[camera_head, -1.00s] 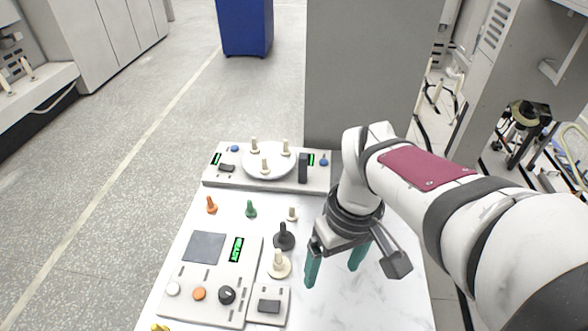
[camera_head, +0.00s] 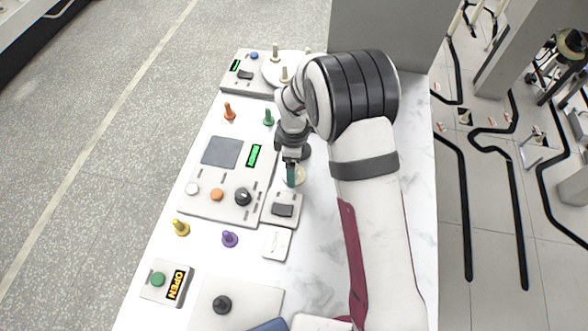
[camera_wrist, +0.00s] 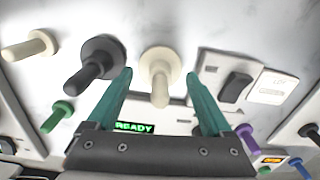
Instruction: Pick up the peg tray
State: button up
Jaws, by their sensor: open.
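A white round plate (camera_head: 268,74) with cream pegs standing on it is at the back of the table in the head view, partly hidden by my arm; it looks like the peg tray. My gripper (camera_head: 291,176) is open, pointing down over a cream knob on a round base (camera_head: 299,178) right of the control panel. In the wrist view the cream knob (camera_wrist: 160,70) shows between and beyond the fingertips of my gripper (camera_wrist: 158,76). I cannot tell whether they touch it. The round plate is not seen in the wrist view.
A black knob (camera_wrist: 97,62) stands close beside the cream one. A rocker switch (camera_head: 283,210) and a panel with a green display (camera_head: 254,156) are nearby. Orange (camera_head: 229,112), green (camera_head: 268,118), yellow (camera_head: 181,228) and purple (camera_head: 229,239) pegs stand around.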

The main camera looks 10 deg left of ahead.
jog(key=shift+f, duration=0.8)
jog(key=c, duration=1)
jog(key=shift+r, duration=0.1)
jog(key=shift+c, duration=0.2)
